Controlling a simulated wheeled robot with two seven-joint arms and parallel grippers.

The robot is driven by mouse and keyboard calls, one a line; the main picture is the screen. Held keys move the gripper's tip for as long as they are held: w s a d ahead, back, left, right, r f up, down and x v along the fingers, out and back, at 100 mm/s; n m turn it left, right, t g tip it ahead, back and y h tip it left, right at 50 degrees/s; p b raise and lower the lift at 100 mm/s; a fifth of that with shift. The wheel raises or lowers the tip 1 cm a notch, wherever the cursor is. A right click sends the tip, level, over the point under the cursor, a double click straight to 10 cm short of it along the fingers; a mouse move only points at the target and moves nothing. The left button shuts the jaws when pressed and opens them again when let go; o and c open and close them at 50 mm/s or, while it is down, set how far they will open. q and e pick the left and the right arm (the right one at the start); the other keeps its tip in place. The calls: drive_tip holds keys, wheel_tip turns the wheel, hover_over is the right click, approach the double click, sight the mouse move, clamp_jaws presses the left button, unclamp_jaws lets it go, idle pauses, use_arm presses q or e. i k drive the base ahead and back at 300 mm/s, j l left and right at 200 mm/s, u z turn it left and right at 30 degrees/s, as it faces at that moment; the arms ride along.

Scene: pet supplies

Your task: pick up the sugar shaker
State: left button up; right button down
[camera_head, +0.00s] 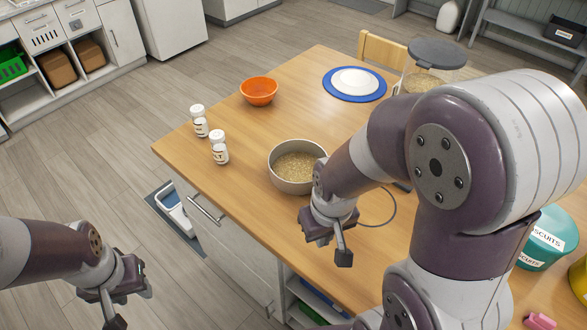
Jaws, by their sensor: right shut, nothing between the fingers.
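Two small white-capped shakers with dark-print labels stand upright near the left edge of the wooden table (330,85). The farther shaker (200,124) is behind and left of the nearer shaker (219,149). The labels are too small to tell which holds sugar. My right gripper (344,257) is shut and empty, in front of the metal bowl and to the right of both shakers, touching neither. My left gripper (116,316) is low at the left, off the table and well away from the shakers; its fingers are partly cut off by the frame edge.
A metal bowl of grain (294,168) stands right of the shakers. An orange bowl (259,91) and a blue-rimmed plate (354,84) are farther back. A lidded container (434,56) and teal biscuit tin (548,238) are at the right. My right arm hides much of the table.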

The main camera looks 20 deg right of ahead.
sight(199, 116)
drive_tip(key=z, duration=0.5)
drive_tip(key=i+j+z, duration=0.2)
drive_tip(key=j+z, duration=0.15)
drive_tip(key=i+j+z, duration=0.1)
drive_tip(key=j+z, duration=0.2)
drive_tip(key=i+j+z, duration=0.1)
drive_tip(key=j+z, duration=0.25)
drive_tip(key=j, duration=0.15)
drive_tip(key=j+z, duration=0.35)
drive_tip(key=j, duration=0.5)
drive_tip(key=i, duration=0.05)
